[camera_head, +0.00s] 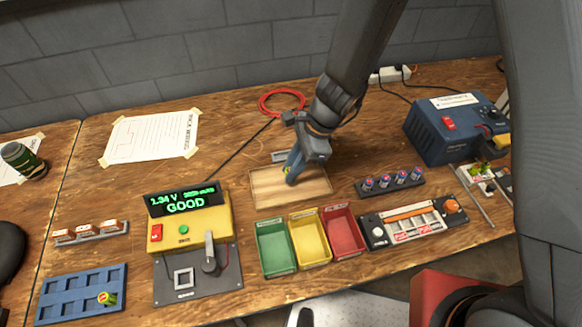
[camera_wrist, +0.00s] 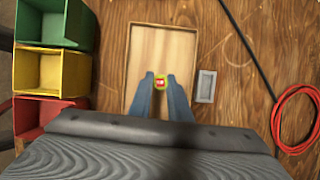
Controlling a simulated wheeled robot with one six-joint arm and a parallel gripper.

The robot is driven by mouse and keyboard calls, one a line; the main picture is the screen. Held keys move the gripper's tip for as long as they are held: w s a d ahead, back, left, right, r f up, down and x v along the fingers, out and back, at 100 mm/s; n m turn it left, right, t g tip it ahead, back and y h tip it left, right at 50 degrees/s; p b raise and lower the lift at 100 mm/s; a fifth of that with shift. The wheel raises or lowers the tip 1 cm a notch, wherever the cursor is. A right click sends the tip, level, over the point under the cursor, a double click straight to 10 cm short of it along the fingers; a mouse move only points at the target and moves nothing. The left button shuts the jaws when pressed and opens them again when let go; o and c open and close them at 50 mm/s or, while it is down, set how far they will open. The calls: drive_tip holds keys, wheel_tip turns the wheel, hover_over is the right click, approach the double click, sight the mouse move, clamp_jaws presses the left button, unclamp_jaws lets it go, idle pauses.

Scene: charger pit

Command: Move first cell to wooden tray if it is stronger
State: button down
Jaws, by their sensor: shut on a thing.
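In the head view my gripper (camera_head: 289,176) points down at the wooden tray (camera_head: 262,194), and the held cell (camera_head: 287,170) is mostly hidden by the fingers. I cannot tell whether the cell touches the tray floor. A second green and yellow cell (camera_head: 107,298) stands in the blue slotted rack (camera_head: 72,281) at the lower left. The yellow tester (camera_head: 187,235) reads 1.34 V and GOOD in green.
Green (camera_head: 275,250), yellow (camera_head: 309,239) and red (camera_head: 344,233) bins stand in front of the tray. A row of several cells (camera_head: 390,181) is to its right. A red cable coil (camera_head: 282,102) lies behind it. A blue power unit (camera_head: 455,130) is at the right.

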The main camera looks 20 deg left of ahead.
drive_tip(key=shift+f+b, duration=0.7)
drive_tip(key=shift+f, duration=0.2)
idle(0.9)
drive_tip(key=c, duration=1.6)
unclamp_jaws()
drive_tip(key=shift+o, duration=0.2)
drive_tip(key=shift+r, duration=0.15)
drive_tip(key=shift+r+p, duration=3.45)
drive_tip(key=shift+p, duration=0.05)
